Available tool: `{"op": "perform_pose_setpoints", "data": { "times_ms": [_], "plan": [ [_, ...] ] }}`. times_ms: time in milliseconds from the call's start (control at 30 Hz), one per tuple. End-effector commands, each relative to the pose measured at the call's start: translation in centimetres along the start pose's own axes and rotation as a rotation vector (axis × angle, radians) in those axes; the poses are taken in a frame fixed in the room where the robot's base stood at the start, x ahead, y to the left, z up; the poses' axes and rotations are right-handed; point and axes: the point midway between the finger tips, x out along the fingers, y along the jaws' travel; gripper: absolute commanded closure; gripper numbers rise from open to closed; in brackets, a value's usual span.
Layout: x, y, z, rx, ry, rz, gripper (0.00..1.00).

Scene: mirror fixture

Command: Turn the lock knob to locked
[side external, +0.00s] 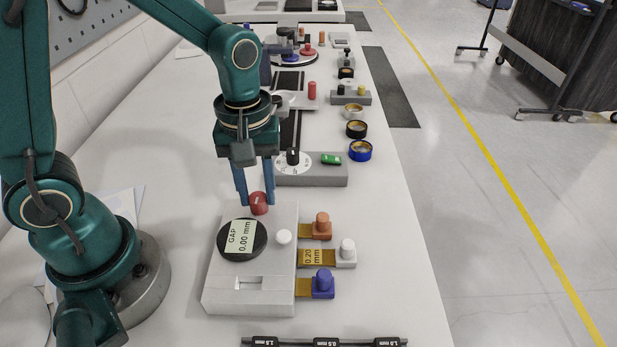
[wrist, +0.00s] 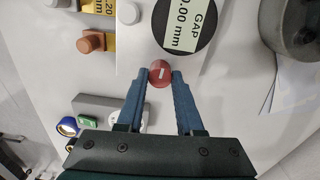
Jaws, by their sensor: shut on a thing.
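The red lock knob (side external: 259,204) stands at the back edge of the light grey mirror fixture (side external: 222,294). My gripper (side external: 256,197) reaches down from above with its blue fingers on either side of the knob. In the wrist view the fingertips of my gripper (wrist: 161,75) close on the red knob (wrist: 160,71) from left and right. A short white mark on the knob's top shows between them, tilted slightly from upright in that view. No lock labels can be read.
A round black display (side external: 242,240) on the fixture reads GAP 0.00 mm, beside a white knob (side external: 283,237). Orange (side external: 322,224), grey (side external: 347,250) and blue (side external: 323,281) handled tabs stick out right. A grey block with a dial (side external: 315,176) stands behind.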

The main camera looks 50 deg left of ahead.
Motion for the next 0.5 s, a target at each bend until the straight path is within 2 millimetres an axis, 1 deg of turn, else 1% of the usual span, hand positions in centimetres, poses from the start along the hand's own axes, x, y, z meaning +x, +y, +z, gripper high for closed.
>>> {"op": "perform_pose_setpoints", "data": {
  "times_ms": [167,500],
  "plan": [
    [-0.04,-0.02,-0.03,0.124,0.0,-0.001,1.0],
    [-0.05,0.0,-0.04,0.442,0.001,-0.001,1.0]
  ]
}}
